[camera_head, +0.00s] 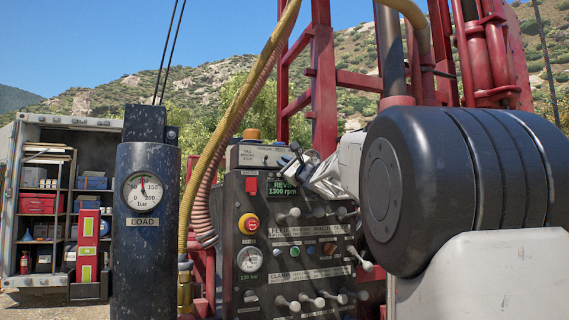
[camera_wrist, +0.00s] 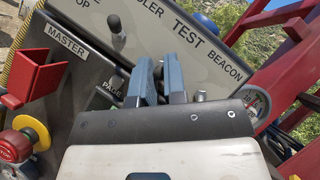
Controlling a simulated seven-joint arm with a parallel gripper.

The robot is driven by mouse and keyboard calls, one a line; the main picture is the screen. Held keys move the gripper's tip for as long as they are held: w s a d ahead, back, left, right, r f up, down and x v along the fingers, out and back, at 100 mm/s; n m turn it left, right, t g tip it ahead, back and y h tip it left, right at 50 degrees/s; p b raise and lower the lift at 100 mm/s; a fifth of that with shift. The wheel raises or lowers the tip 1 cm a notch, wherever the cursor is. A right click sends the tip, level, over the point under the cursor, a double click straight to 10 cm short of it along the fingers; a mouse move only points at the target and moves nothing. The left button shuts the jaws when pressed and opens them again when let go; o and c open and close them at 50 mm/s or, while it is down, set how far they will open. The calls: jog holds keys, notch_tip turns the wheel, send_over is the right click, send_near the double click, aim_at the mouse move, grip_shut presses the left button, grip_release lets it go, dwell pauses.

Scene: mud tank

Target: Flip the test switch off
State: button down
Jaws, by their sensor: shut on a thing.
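The test switch belongs to the grey top strip of the control panel (camera_head: 258,156), by the TEST label (camera_wrist: 195,35). In the wrist view my gripper (camera_wrist: 165,80) has its two blue fingers just below that label, with a narrow dark gap between them. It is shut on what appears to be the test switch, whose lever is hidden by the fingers. Its position cannot be told. In the head view my gripper (camera_head: 292,158) reaches the strip from the right and covers its right end.
A neighbouring toggle (camera_wrist: 117,28) stands left of the fingers. A red guard (camera_wrist: 35,78) and a red stop button (camera_head: 248,223) with a yellow collar are lower left. A green display (camera_head: 283,187) and several levers sit below. A yellow hose (camera_head: 228,125) runs along the panel's left.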

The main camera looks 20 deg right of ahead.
jog(key=c, duration=1.4)
grip_release()
jog(key=shift+c, duration=0.2)
jog(key=shift+s, duration=0.15)
jog(key=v, duration=0.7)
jog(key=shift+f, duration=0.2)
jog(key=shift+s+d, duration=0.1)
jog(key=shift+s, duration=0.05)
